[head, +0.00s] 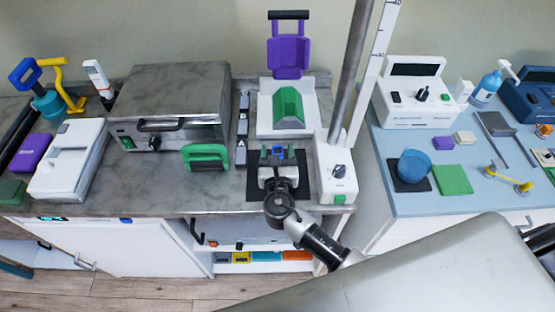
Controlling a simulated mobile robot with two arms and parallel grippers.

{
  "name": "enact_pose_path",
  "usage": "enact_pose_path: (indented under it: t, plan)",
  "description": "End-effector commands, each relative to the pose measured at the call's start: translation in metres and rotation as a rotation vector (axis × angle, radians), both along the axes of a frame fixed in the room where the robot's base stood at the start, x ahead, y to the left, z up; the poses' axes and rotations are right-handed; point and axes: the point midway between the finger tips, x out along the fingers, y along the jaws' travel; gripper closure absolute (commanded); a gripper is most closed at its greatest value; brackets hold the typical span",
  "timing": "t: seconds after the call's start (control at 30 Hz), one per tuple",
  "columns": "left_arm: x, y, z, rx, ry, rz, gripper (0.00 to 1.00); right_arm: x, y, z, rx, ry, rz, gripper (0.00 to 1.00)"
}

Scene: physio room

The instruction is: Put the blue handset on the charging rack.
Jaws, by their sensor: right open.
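A small blue piece, which may be the blue handset (278,153), shows at the far side of my right gripper (279,163), by the dark mat (255,188) on the grey counter. My right gripper points away from me and is open. The fingers and wrist hide much of this spot, so I cannot tell whether they touch the blue piece. Behind it stands a white holder (263,125) with a green block in it. I cannot tell for sure which thing is the charging rack. My left gripper is not in view.
A steel box (175,90) and a green handle (206,156) stand left of my right gripper. A white base with a tall metal post (350,70) stands close on its right. A blue-grey table (410,207) with several items is further right. Coloured bins (265,256) sit on a shelf below.

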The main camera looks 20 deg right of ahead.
Motion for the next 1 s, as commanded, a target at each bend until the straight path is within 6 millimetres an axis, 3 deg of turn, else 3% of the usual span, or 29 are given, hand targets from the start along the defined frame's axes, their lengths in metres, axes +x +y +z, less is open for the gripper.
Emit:
enact_pose_path:
  t: [0.13, 0.5, 0.83, 1.0]
  plan:
    - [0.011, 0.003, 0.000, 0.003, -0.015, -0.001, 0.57, 0.000, 0.000, 0.000, 0.001, 0.000, 0.000, 0.40]
    - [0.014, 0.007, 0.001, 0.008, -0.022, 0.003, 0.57, -0.001, 0.000, 0.000, 0.001, 0.000, 0.000, 0.97]
    - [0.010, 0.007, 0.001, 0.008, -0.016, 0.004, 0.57, 0.000, 0.000, 0.004, 0.003, -0.002, 0.000, 1.00]
    - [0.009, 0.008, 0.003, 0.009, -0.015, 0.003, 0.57, 0.000, 0.000, 0.023, 0.005, -0.005, -0.001, 1.00]
